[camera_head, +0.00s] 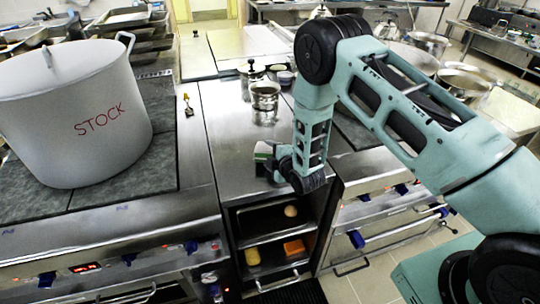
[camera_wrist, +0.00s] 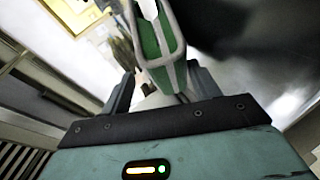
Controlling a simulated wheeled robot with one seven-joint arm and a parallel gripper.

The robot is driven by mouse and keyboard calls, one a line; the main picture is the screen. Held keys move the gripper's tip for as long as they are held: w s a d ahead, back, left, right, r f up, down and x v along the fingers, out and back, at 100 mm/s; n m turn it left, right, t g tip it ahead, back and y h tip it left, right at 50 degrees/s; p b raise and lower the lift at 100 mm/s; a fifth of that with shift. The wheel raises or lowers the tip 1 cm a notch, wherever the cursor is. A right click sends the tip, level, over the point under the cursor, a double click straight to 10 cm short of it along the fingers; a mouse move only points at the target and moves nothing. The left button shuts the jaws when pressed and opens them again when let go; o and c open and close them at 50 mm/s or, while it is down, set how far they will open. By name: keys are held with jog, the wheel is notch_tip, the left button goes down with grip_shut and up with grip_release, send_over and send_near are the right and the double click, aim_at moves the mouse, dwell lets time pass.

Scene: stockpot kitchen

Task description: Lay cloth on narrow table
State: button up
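My gripper (camera_head: 278,163) is low over the front right part of the narrow steel table (camera_head: 225,140), between two cooking ranges. It holds a green and pale folded piece, seemingly the cloth (camera_head: 263,150). In the wrist view the cloth (camera_wrist: 160,50) is green with a grey edge and stands up between the two fingers of my gripper (camera_wrist: 165,85). The fingers appear to close on its lower part, though the contact is partly hidden. I cannot tell whether the cloth touches the tabletop.
A steel pot (camera_head: 265,100) and small containers stand farther back on the table. A big stockpot (camera_head: 85,115) marked STOCK is on the left range. A small brush-like item (camera_head: 188,105) lies near the table's left edge. Open shelves below hold an orange block (camera_head: 294,247). The table's front left is clear.

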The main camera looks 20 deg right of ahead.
jog(key=shift+r, duration=0.1)
jog(key=shift+r+p, duration=0.2)
jog(key=shift+p, duration=0.1)
jog(key=b+v, duration=0.4)
jog(key=v, duration=0.8)
jog(key=s+a+r+m+g, duration=0.65)
jog(key=s+a+r, duration=0.25)
jog(key=s+a, duration=0.15)
jog(key=s+d+r+m+g+h, duration=0.1)
jog(key=s+r+g, duration=0.2)
jog(key=s, duration=0.7)
jog(key=s+d+r+m+g+h, duration=0.1)
jog(key=s+r+g, duration=0.3)
jog(key=s, duration=0.5)
jog(key=shift+s+r+m+h, duration=0.35)
jog(key=shift+r+m, duration=0.3)
jog(key=shift+r, duration=0.25)
jog(key=shift+f, duration=0.1)
